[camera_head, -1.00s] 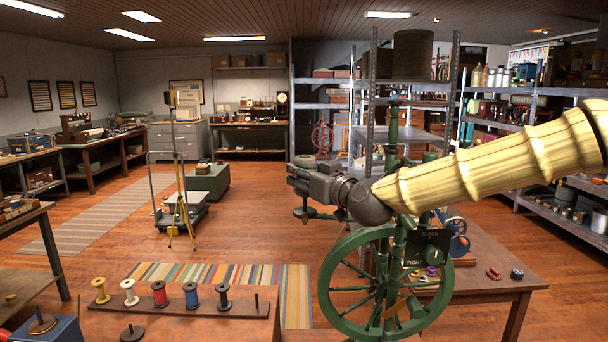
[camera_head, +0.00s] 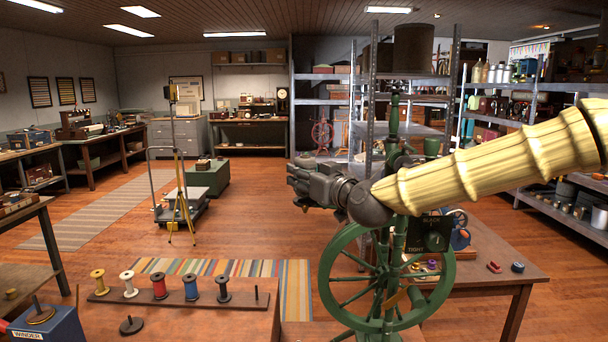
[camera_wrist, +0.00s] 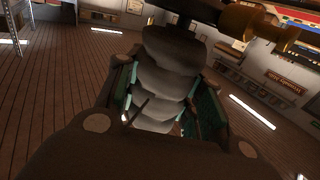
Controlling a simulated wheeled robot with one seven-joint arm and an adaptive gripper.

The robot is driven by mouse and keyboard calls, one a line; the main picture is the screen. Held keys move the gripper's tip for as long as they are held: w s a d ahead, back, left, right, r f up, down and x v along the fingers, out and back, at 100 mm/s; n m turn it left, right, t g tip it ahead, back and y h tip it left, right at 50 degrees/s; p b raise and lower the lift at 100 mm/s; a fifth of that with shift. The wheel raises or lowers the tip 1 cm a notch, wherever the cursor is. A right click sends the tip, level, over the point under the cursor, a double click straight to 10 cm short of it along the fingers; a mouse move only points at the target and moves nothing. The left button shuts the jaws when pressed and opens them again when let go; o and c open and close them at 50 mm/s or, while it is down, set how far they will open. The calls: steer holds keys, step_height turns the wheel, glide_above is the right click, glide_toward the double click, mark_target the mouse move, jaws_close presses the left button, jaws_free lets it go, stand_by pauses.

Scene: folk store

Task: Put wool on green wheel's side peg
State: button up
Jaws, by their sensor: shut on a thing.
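The green spinning wheel (camera_head: 447,282) stands front right of centre, partly behind my arm. A green upright post rises behind my arm, and I cannot tell which part is the side peg. My gripper (camera_head: 300,183) is left of the post and above the wheel's rim, apart from the rim. In the wrist view, a grey lumpy bundle (camera_wrist: 165,85), which looks like the wool, lies along and between the green-padded fingers of my gripper (camera_wrist: 158,108). My gripper is shut on it. In the head view the bundle cannot be told apart from the grey gripper.
A wooden rack (camera_head: 242,298) with several spools stands at the front left. A blue winder (camera_head: 48,326) is in the lower left corner. A wooden table (camera_head: 500,280) with small items is behind the wheel at right. Metal shelving (camera_head: 372,95) stands beyond. Open floor lies left of my gripper.

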steer(key=shift+f, duration=0.25)
steer(key=o, duration=0.9)
steer(key=v, duration=1.2)
steer(key=shift+f, duration=0.1)
